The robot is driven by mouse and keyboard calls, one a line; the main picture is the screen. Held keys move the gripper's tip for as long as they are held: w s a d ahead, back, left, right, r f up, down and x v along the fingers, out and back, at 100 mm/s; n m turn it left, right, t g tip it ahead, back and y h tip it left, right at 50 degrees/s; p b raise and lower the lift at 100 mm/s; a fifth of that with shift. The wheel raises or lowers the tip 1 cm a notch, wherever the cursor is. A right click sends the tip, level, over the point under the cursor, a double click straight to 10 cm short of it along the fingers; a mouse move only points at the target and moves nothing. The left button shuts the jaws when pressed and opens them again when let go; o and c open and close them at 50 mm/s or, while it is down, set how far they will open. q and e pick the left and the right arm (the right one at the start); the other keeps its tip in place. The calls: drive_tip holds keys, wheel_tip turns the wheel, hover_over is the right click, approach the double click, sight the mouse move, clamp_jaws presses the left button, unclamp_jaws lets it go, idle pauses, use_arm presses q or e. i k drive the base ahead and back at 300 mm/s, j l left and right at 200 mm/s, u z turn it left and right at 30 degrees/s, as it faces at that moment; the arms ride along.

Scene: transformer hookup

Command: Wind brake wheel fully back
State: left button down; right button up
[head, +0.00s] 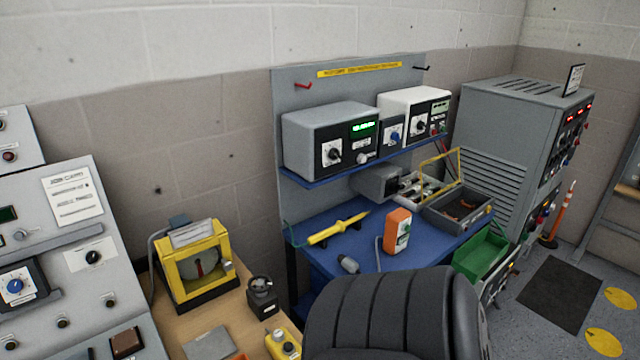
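A small dark wheel-like part (261,284) sits on top of a black block on the wooden bench at the lower left. It may be the brake wheel, but it is too small to tell, and its turned position cannot be read. A yellow-framed unit (197,265) with a grey rounded part inside stands just left of it. Neither of my grippers shows in the head view, and nothing is seen touching the wheel-like part.
A dark ribbed chair back (395,315) fills the lower middle, right of the wheel-like part. A yellow control box (283,344) lies on the bench in front. A sloped grey panel (75,225) stands left. A blue workbench (325,262) with instruments stands behind.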

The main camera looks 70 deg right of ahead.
sight(260, 283)
drive_tip(key=z, duration=1.75)
